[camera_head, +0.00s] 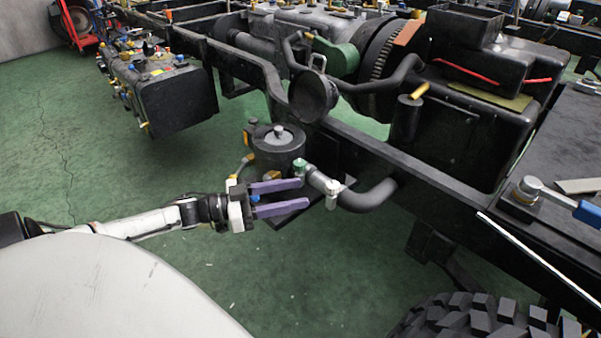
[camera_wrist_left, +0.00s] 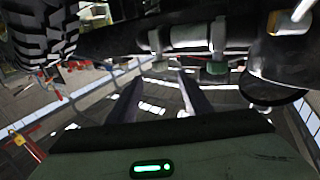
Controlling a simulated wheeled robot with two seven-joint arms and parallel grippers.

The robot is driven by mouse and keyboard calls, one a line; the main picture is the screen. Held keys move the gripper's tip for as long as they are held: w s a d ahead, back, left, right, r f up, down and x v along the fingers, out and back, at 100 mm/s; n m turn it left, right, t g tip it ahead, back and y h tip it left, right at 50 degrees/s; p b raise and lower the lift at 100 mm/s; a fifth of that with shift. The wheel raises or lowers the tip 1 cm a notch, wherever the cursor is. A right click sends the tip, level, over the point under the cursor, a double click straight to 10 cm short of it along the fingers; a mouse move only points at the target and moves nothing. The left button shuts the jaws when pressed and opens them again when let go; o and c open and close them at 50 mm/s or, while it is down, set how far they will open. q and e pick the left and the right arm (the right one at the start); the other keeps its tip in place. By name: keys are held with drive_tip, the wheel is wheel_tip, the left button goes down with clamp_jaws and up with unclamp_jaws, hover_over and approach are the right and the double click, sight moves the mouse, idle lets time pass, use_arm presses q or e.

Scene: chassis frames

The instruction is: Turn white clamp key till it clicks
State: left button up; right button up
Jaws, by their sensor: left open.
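The white clamp key (camera_head: 332,194) sits on a clamp around the dark hose (camera_head: 368,196) beside the chassis rail. My left gripper (camera_head: 305,196), with two purple fingers, is open and empty just left of the key, apart from it in the picture. A green clamp key (camera_head: 300,167) is on the same pipe, just above the upper fingertip. In the left wrist view, the white key (camera_wrist_left: 159,66) shows beyond the spread fingers (camera_wrist_left: 160,82), and the green key (camera_wrist_left: 214,70) is right of them. My right gripper is not in view.
A dark round canister (camera_head: 279,150) stands behind the fingers. The black chassis rail (camera_head: 350,145) runs diagonally past the hose. A large tyre (camera_head: 480,318) is at the lower right. Green floor (camera_head: 300,280) is clear below the gripper.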

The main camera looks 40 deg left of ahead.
use_arm(q)
drive_tip(key=s+d+f+n+g+y, duration=0.1)
drive_tip(key=s+d+f+n+y, duration=0.3)
drive_tip(key=d+f, duration=0.9)
drive_tip(key=s+d+y, duration=0.1)
drive_tip(key=s+y, duration=0.1)
drive_tip(key=s, duration=0.1)
drive_tip(key=shift+s+d+f+g, duration=0.25)
drive_tip(key=shift+s+d+g, duration=0.05)
drive_tip(key=shift+d, duration=0.1)
drive_tip(key=s+d+f+g, duration=0.1)
drive_tip(key=s+d, duration=0.2)
drive_tip(key=s+d+f+g, duration=0.1)
drive_tip(key=s+d+g, duration=0.1)
drive_tip(key=s+d, duration=0.1)
drive_tip(key=s+d+g, duration=0.1)
drive_tip(key=s+d, duration=0.3)
drive_tip(key=shift+d+f+y, duration=0.3)
drive_tip(key=shift+f+y, duration=0.1)
drive_tip(key=c, duration=0.4)
drive_tip(key=shift+o, duration=0.2)
drive_tip(key=shift+d+g, duration=0.1)
drive_tip(key=shift+g, duration=0.2)
